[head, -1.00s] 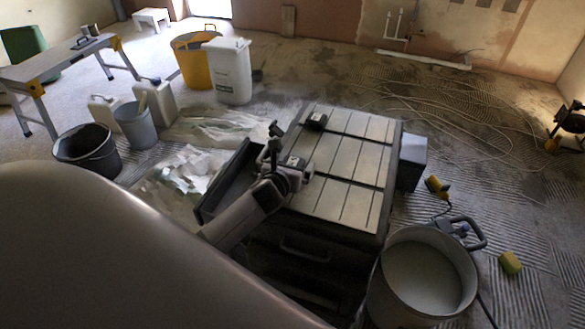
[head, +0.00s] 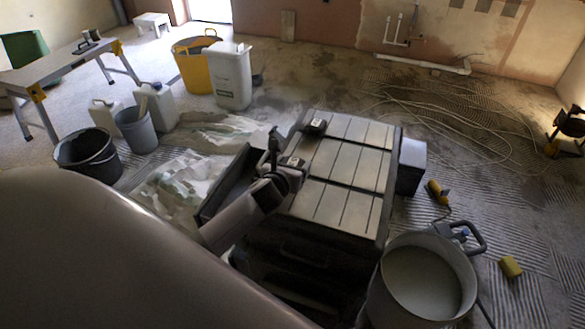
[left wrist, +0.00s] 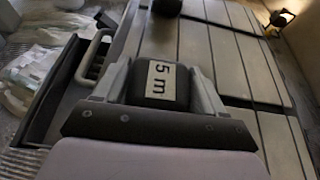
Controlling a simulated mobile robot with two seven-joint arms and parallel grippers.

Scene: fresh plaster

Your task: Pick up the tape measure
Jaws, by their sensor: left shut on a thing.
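A dark tape measure with a white "5 m" label (left wrist: 162,81) sits between the two grey fingers of my left gripper (left wrist: 162,90) in the left wrist view. The fingers touch it on both sides, so the gripper is shut on it. In the head view my left gripper (head: 284,176) is at the left edge of the slatted top of a dark tool cart (head: 338,206), with the tape measure (head: 292,162) at its tip. Whether it touches the top is hard to tell. My right gripper is not in view.
A similar small black object (head: 315,126) lies on the cart top further back; it also shows in the left wrist view (left wrist: 166,6). An open drawer or tray (head: 222,184) juts out at the cart's left. A large mixing bucket (head: 425,280) stands at right front.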

